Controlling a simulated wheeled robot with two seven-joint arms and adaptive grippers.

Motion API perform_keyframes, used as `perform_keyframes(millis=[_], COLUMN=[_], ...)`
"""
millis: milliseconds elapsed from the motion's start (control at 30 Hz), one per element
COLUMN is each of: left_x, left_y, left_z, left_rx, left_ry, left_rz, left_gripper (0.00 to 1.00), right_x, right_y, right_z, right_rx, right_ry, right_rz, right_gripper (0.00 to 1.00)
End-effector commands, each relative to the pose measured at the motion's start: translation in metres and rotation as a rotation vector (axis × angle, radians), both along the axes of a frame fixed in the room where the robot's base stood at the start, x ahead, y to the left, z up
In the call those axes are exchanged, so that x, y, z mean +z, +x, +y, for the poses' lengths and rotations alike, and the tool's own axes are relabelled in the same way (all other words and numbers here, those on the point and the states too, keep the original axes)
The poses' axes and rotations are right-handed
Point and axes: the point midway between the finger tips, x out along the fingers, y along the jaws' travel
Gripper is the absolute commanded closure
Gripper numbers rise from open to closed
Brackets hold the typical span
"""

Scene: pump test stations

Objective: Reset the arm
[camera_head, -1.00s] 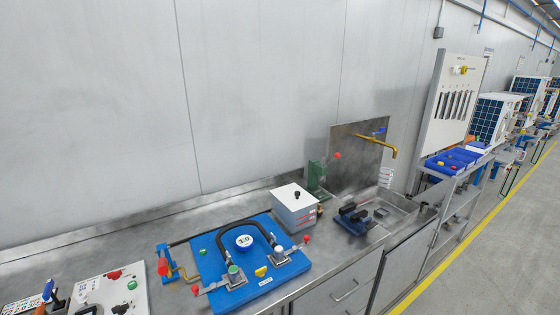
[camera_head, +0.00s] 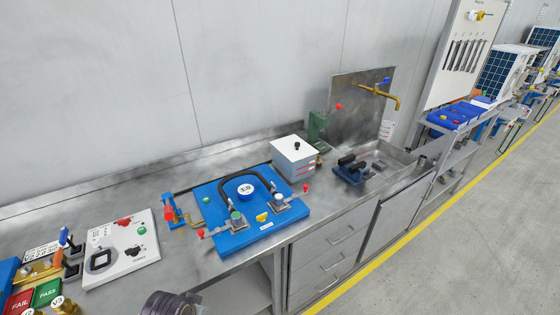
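Neither of my grippers shows in the head view, so I cannot see whether they are open or shut or what they hold. A dark, ribbed, rounded thing (camera_head: 170,304) is cut off by the bottom edge, and I cannot tell what it is. On the steel bench (camera_head: 320,212) lies a blue board (camera_head: 216,222) with a round gauge (camera_head: 246,189), a black hose arched around it, and red, green and yellow knobs. No gripper touches anything in sight.
A white box (camera_head: 294,158) stands behind the board. A sink with a brass tap (camera_head: 378,94) is to its right. A white panel (camera_head: 120,248) and red FAIL and green PASS blocks (camera_head: 47,291) are at the left. The floor (camera_head: 440,262) at right is clear.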

Motion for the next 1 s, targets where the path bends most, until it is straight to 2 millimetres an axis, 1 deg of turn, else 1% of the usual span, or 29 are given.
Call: perform_keyframes(millis=[167,467,600,767,1000], left_x=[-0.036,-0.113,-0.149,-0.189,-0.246], left_y=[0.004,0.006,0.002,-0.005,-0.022], left_z=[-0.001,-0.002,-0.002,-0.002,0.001], left_rx=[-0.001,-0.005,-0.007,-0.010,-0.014], left_ry=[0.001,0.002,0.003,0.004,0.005], left_rz=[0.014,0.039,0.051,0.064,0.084], left_gripper=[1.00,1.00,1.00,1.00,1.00], right_x=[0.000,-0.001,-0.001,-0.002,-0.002], right_y=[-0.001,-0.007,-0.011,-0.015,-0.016], right_z=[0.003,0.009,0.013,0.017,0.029], right_rx=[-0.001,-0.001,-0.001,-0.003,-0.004], right_ry=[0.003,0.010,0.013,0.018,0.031], right_rz=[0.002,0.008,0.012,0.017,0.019], right_gripper=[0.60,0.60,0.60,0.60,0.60])
